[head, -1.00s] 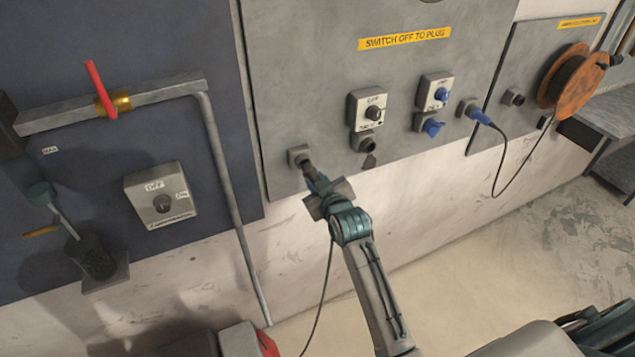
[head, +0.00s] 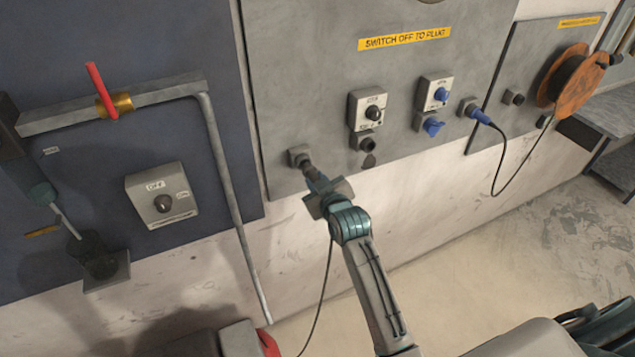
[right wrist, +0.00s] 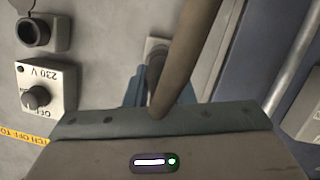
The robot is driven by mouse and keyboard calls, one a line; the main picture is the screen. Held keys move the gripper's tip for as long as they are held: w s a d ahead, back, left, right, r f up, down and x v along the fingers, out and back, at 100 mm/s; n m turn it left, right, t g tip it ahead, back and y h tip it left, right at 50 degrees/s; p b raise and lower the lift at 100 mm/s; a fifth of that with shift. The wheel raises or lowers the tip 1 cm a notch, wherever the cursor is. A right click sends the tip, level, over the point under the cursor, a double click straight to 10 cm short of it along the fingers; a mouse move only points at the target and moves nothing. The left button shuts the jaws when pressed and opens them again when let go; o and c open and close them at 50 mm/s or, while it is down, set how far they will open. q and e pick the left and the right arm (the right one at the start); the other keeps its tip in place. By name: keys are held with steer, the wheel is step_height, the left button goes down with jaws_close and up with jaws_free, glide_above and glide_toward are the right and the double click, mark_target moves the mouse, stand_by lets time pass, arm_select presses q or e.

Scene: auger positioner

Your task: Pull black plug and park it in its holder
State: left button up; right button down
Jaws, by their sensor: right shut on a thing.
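My right gripper (head: 320,186) is shut on the black plug (head: 308,169) at the lower left of the grey panel. The plug points at the square grey holder (head: 298,155), its nose at or in the mouth; I cannot tell how deep. In the right wrist view the plug (right wrist: 154,72) lines up with the pale holder (right wrist: 156,46), and the cable (right wrist: 184,60) crosses in front. The black socket (head: 367,143) under the left switch (head: 368,108) is empty, its lid hanging open. My left gripper is out of view.
An orange reel (head: 573,77) is farther right. A vertical pipe (head: 228,190), an OFF switch box (head: 162,194) and a red lever (head: 97,88) are to the left.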

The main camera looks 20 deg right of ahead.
mark_target(315, 178)
steer(key=shift+w+a+r, duration=0.1)
steer(key=shift+w, duration=1.35)
steer(key=c, duration=1.1)
jaws_free()
steer(key=shift+w, duration=0.1)
steer(key=shift+c, duration=0.2)
steer(key=shift+s, duration=0.45)
steer(key=b+v, duration=0.4)
steer(key=v, duration=0.6)
